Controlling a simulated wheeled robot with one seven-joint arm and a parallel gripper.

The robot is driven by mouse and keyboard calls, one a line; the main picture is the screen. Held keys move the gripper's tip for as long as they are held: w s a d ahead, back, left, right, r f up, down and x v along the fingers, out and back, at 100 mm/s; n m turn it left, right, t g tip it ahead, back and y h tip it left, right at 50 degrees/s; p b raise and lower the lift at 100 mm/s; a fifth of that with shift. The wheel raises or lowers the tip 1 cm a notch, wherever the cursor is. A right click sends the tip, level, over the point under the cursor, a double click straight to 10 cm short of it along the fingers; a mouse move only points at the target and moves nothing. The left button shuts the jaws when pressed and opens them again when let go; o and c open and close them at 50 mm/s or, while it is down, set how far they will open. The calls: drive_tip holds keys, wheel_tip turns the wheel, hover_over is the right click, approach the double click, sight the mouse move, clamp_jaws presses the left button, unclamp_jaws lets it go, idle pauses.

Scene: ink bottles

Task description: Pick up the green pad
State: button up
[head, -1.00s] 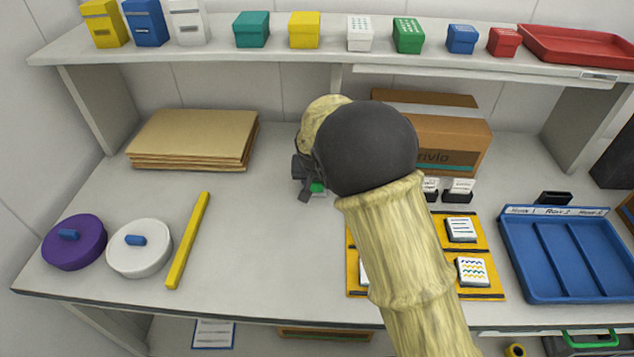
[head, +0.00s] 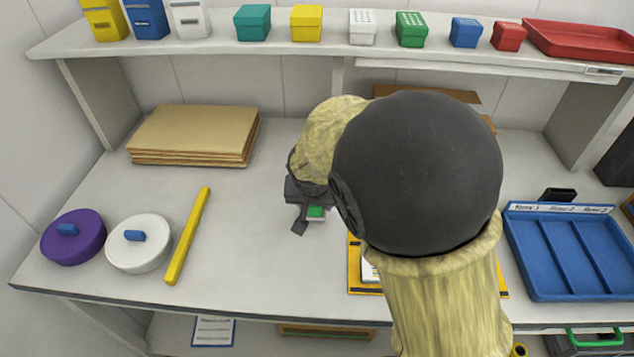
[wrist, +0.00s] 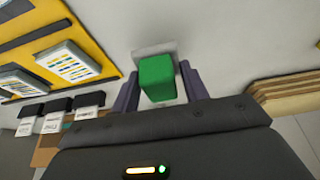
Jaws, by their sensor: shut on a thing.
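The green pad (wrist: 157,79) is a small green block, seen in the wrist view between my gripper's two dark fingers. My gripper (wrist: 160,88) is shut on it. In the head view the green pad (head: 316,211) shows as a small green patch beside my gripper (head: 308,216), with a pale edge under it. My arm hides part of the gripper there. A pale grey patch shows on the table just beyond the pad in the wrist view; I cannot tell whether the pad touches the table.
A yellow bar (head: 188,235), white round lid (head: 139,244) and purple round lid (head: 73,238) lie at left. Brown folders (head: 194,135) are stacked behind. A blue tray (head: 571,252) is at right. A yellow board (wrist: 60,50) with cards lies nearby. The table's middle left is clear.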

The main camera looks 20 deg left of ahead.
drive_tip(key=s, duration=0.2)
drive_tip(key=s+d, duration=0.1)
drive_tip(key=s, duration=0.3)
drive_tip(key=shift+s+d, duration=0.15)
drive_tip(key=shift+d, duration=0.1)
drive_tip(key=shift+o, duration=0.8)
drive_tip(key=shift+c, duration=0.3)
drive_tip(key=shift+s, duration=0.1)
